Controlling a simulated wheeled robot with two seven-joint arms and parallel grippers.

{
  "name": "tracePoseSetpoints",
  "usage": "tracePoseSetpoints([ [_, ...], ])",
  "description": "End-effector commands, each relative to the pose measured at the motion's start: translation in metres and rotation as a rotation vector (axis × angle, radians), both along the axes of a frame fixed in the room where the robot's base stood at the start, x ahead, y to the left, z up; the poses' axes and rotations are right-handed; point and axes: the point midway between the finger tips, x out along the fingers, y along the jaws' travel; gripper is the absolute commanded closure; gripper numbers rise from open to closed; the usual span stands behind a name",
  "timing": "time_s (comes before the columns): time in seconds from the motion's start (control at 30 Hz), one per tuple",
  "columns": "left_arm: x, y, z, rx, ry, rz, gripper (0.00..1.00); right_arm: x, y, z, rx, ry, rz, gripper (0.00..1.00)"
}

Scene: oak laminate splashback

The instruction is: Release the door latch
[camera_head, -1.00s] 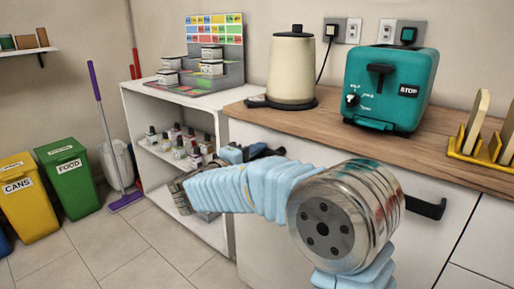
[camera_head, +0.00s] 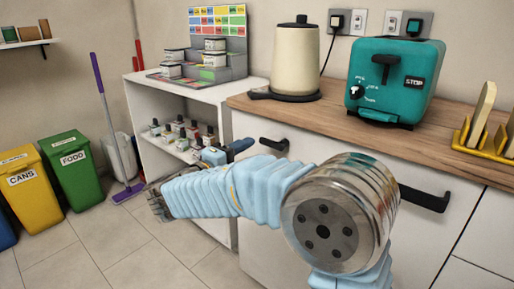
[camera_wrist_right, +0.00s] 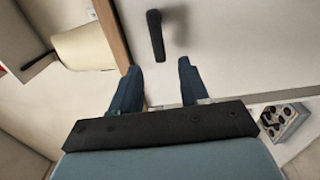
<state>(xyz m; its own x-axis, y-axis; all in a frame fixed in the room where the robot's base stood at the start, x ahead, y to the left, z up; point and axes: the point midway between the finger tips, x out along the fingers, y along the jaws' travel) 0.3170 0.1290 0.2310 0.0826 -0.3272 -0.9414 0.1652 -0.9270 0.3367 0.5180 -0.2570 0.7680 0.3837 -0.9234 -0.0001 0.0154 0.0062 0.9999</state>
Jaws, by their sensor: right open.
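A black bar handle (camera_head: 272,144), the only latch-like part near my gripper, is on the white cabinet front just below the wooden counter. It also shows in the right wrist view (camera_wrist_right: 156,36), beyond the fingertips and roughly in line with the gap between them. My right gripper (camera_head: 240,147) is open and empty, just left of this handle in the head view. In the right wrist view its two blue fingers (camera_wrist_right: 158,68) stand apart, and the handle looks clear of them. My right arm hides part of the cabinet front. My left gripper is not in view.
A second black handle (camera_head: 424,198) is further right. A cream kettle (camera_head: 296,60), a teal toaster (camera_head: 395,78) and a yellow rack (camera_head: 480,143) stand on the counter (camera_head: 330,118). A white shelf (camera_head: 222,98) with small bottles is left of the cabinet. Open floor lies left.

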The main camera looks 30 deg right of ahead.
Motion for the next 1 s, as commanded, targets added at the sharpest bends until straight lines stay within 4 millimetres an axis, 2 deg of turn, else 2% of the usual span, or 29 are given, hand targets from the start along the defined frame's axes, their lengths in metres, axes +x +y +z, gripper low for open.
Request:
tracePoseSetpoints([
  [0.03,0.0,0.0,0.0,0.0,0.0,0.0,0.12,-0.004,0.013,0.0,0.0,0.0,0.003,0.55],
  [0.2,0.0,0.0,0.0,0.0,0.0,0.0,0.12,-0.019,0.048,0.0,-0.001,0.0,0.003,0.55],
  [0.4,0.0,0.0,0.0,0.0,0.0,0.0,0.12,-0.029,0.071,0.0,0.0,-0.001,0.0,0.55],
  [0.9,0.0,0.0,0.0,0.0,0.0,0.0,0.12,-0.031,0.074,0.0,0.001,0.0,-0.001,0.55],
  [1.0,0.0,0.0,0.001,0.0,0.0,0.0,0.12,-0.027,0.073,-0.01,0.012,0.033,0.006,0.55],
])
